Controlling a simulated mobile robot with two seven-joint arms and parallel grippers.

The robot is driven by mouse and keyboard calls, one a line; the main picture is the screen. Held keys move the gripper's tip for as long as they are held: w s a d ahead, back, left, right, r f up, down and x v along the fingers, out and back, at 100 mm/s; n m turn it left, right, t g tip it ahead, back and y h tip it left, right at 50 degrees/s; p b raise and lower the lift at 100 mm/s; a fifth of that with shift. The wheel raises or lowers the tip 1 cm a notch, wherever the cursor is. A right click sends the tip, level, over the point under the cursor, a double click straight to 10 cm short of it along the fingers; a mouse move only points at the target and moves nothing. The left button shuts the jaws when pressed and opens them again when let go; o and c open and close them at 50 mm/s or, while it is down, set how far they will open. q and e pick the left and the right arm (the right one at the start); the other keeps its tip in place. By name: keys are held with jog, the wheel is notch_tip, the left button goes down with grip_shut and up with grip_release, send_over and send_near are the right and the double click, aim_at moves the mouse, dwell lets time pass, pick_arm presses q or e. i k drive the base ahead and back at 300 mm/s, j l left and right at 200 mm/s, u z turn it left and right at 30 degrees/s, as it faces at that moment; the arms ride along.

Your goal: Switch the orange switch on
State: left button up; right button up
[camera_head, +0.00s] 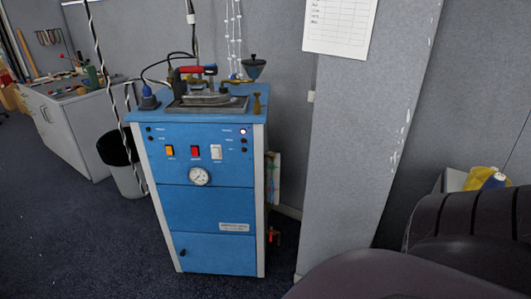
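The orange switch (169,150) is a small rocker on the upper front panel of a blue cabinet (206,213). It is the leftmost of three switches in a row. A red switch (195,152) is to its right, then a white switch (216,153). The orange switch is too small to tell which way it is tipped. Neither of my grippers shows in the head view, and nothing touches or covers the switch.
A round gauge (199,176) sits below the switches. A bin (122,163) stands at left, a grey pillar (362,140) at right.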

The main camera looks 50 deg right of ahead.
aim_at(169, 150)
jog(key=z, duration=1.3)
jog(key=i+j+z, duration=0.35)
jog(key=i+j, duration=0.25)
